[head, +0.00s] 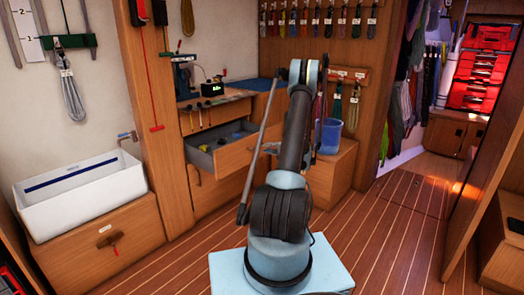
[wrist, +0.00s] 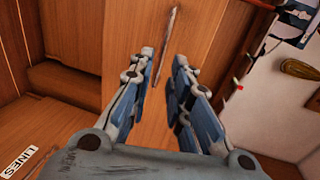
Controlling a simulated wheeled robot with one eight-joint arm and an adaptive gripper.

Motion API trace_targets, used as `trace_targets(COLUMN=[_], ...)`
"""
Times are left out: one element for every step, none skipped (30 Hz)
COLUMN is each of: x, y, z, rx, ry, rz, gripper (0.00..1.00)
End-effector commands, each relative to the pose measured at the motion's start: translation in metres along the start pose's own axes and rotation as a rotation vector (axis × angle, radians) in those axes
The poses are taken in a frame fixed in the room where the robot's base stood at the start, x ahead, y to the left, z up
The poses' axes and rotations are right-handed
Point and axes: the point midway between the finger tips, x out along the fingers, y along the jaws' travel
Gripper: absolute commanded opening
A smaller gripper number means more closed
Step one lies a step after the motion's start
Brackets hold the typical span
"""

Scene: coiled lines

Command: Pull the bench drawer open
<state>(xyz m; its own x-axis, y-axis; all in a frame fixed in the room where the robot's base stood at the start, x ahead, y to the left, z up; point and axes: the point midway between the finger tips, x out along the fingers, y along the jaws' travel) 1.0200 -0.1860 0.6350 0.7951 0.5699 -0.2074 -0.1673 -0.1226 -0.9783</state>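The bench drawer (head: 236,158) is pulled partway out of the wooden bench in the head view. Its grey inside (head: 212,146) shows, and a blue item lies in it. In the wrist view a wooden face (wrist: 125,30) fills the middle, with a slim metal bar handle (wrist: 169,30) on it. My gripper (wrist: 164,57) is open, its two blue-grey fingers apart. The handle lies in line with the gap between the fingertips; I cannot tell whether it is between them or just beyond. Nothing is gripped. In the head view my arm mostly hides the gripper.
The bench top (head: 208,111) carries a vise and a small device with a green display. A white bin (head: 82,196) stands on a low box at left. A blue bucket (head: 330,136) stands right of the drawer. Plank floor (head: 395,225) is clear at right.

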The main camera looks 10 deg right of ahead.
Motion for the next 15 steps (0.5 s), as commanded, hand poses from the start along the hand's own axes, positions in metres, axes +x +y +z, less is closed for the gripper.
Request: trace_targets(x=[-0.009, -0.014, -0.019, -0.023, -0.026, -0.029, -0.031, -0.033, -0.035, -0.037, -0.037, -0.038, -0.038, -0.039, -0.039], y=[0.000, 0.000, 0.000, 0.000, 0.000, 0.000, 0.000, 0.000, 0.000, 0.000, 0.000, 0.000, 0.000, 0.000, 0.000], z=[-0.001, -0.001, -0.002, -0.002, -0.002, -0.002, -0.002, -0.002, -0.002, -0.002, -0.002, -0.002, -0.002, -0.002, -0.002], rx=[0.001, 0.001, 0.001, 0.001, 0.001, 0.001, 0.001, 0.001, 0.001, 0.001, 0.001, 0.001, 0.001, 0.001, 0.001], ry=[0.003, 0.003, 0.003, 0.003, 0.002, 0.002, 0.003, 0.003, 0.003, 0.003, 0.003, 0.002, 0.002, 0.002, 0.002], rz=[0.000, 0.000, 0.000, 0.000, 0.000, 0.000, 0.000, 0.000, 0.000, 0.000, 0.000, 0.000, 0.000, 0.000, 0.000], gripper=[0.18, 0.18, 0.18, 0.18, 0.18, 0.18, 0.18, 0.18, 0.18, 0.18, 0.18, 0.18, 0.18, 0.18, 0.18])
